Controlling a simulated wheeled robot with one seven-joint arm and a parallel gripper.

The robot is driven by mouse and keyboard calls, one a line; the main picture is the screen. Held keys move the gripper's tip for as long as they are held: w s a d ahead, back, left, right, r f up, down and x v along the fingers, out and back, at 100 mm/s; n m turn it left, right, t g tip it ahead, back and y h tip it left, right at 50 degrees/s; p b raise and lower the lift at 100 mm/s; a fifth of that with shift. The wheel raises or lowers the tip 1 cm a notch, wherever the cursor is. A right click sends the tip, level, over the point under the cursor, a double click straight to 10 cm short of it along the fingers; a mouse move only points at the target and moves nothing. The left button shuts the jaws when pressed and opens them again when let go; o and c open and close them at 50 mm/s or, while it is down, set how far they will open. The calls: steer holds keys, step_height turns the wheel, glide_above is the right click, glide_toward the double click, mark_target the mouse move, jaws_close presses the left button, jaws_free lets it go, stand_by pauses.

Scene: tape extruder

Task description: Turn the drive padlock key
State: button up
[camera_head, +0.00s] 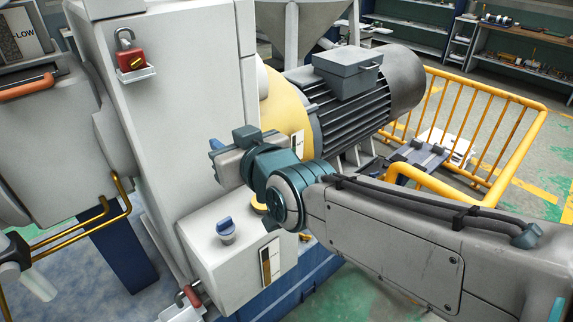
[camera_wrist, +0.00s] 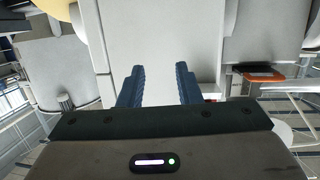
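A red padlock (camera_head: 132,60) with a grey shackle hangs on the upper left of the tall grey cabinet (camera_head: 195,110). A small yellow key piece shows on its face, above a pale bracket. A second red padlock (camera_head: 188,296) shows partly at the bottom edge; I cannot read which one is the drive padlock. My gripper (camera_head: 214,146) is in front of the cabinet's right part, to the lower right of the upper padlock and apart from it. In the wrist view its blue fingers (camera_wrist: 160,68) are apart with nothing between them. No padlock shows clearly in the wrist view.
A large motor (camera_head: 360,95) and yellow railing (camera_head: 490,120) are to the right. An orange handle (camera_head: 28,87) is at far left. Yellow pipes (camera_head: 85,232) run at the lower left.

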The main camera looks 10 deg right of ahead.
steer(key=s+d+f+m+g+h+p, duration=0.2)
steer(key=s+d+f+g+h+p, duration=0.1)
steer(key=d, duration=0.6)
steer(key=shift+s+f+g+h+p, duration=0.4)
steer(key=shift+f+g+h, duration=0.3)
steer(key=shift+f+g, duration=0.35)
steer(key=s+d+f+m+g+h, duration=0.2)
steer(key=s+d+f+m+g, duration=0.1)
steer(key=s+d+f+g, duration=0.2)
steer(key=s+d+f, duration=0.1)
steer(key=s+d, duration=0.1)
steer(key=s, duration=0.1)
steer(key=shift+s+f+g, duration=0.15)
steer(key=shift+s+g, duration=0.15)
steer(key=shift+g, duration=0.05)
steer(key=shift+o, duration=0.6)
